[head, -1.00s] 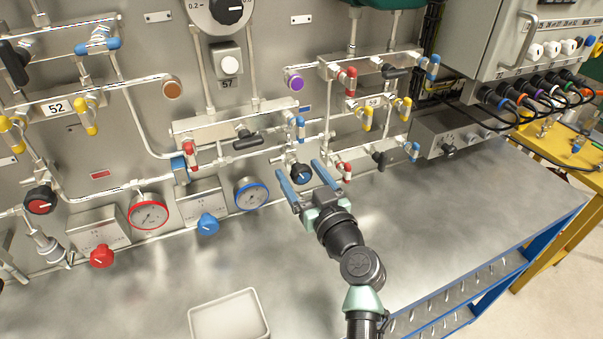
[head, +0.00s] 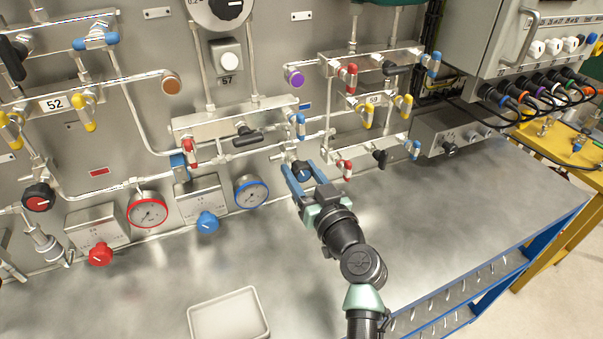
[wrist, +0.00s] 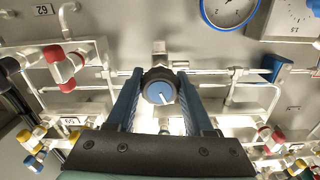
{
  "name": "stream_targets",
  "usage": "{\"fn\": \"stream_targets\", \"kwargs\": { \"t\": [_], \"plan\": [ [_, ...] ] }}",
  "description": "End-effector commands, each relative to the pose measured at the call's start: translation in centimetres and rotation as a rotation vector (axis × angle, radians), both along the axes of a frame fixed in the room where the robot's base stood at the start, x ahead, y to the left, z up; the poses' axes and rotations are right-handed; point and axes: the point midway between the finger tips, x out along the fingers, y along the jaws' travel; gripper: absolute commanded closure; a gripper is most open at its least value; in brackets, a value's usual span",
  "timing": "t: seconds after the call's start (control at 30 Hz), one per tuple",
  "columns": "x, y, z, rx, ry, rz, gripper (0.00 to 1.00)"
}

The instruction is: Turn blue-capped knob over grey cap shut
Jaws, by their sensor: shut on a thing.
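The blue-capped knob (head: 302,171) sits low on the panel, right of the blue-rimmed gauge. In the wrist view the knob (wrist: 159,92) has a black ridged rim and a blue cap with a white line, which runs from near the centre toward the bottom and slightly right. My gripper (head: 300,166) reaches the knob from the front. Its two blue fingers stand on either side of the knob, shut on its rim. I cannot make out a grey cap below the knob; my gripper covers that spot.
Red-handled (head: 345,170) and black-handled valves (head: 380,157) stand close to the right of my gripper. The blue-rimmed gauge (head: 251,191) and a blue knob (head: 207,222) are to the left. A pale tray (head: 228,315) lies on the otherwise clear bench in front.

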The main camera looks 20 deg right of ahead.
Motion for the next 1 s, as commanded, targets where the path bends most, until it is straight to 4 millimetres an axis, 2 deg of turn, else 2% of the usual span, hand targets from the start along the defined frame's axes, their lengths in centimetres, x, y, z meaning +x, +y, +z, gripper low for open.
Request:
{"fn": "stream_targets", "kwargs": {
  "t": [1.0],
  "plan": [
    [-0.04, 0.14, 0.04, 0.935, 0.034, -0.002, 1.0]
  ]
}}
